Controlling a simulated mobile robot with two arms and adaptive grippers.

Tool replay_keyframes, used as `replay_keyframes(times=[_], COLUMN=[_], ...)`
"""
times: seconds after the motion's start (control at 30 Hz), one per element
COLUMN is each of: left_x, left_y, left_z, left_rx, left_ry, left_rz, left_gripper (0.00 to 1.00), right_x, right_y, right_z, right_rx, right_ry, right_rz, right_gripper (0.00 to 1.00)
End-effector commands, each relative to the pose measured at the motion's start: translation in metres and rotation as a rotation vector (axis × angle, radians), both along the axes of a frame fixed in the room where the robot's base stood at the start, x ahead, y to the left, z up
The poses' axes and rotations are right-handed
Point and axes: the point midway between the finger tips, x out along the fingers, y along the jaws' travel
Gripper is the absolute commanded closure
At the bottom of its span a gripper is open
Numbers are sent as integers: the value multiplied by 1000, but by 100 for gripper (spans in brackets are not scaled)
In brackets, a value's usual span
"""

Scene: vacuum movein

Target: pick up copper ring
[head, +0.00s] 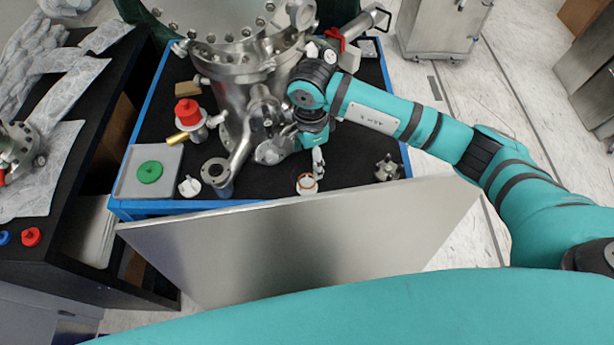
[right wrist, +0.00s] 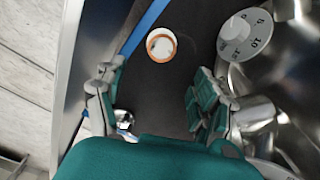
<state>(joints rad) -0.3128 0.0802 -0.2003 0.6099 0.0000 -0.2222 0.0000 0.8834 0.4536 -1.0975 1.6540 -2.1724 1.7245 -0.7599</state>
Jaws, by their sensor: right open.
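The copper ring (head: 307,184) is a thin orange circle on a small white round piece near the front edge of the black-topped blue cart. In the right wrist view the copper ring (right wrist: 174,46) shows beyond the fingertips, around a pale centre. My right gripper (head: 318,163) points down just behind the ring in the head view. In the right wrist view my right gripper (right wrist: 153,82) is open, its fingers wide apart with nothing between the tips. I cannot tell its exact height above the ring. My left gripper is not in view.
A large steel vacuum chamber (head: 255,100) stands behind the ring. A white dial knob (right wrist: 236,38) is close to the right finger. A small metal fitting (head: 388,169) and a tray with a green disc (head: 149,172) flank the ring. A metal panel (head: 290,245) stands in front.

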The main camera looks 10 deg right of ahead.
Motion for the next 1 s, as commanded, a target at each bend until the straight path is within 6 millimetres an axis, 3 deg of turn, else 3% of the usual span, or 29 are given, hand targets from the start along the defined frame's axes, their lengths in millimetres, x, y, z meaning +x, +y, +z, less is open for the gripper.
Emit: replay_keyframes(times=[0.4,0.63,1.0], left_x=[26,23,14], left_y=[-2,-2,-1], left_z=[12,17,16], left_rx=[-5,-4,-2], left_ry=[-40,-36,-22], left_rz=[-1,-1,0], left_gripper=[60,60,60], right_x=[-1,0,0], right_y=[0,0,0], right_z=[-43,-75,-80], right_rx=[0,1,1], right_ry=[4,1,-1], right_rz=[-2,-1,0], right_gripper=[30,30,30])
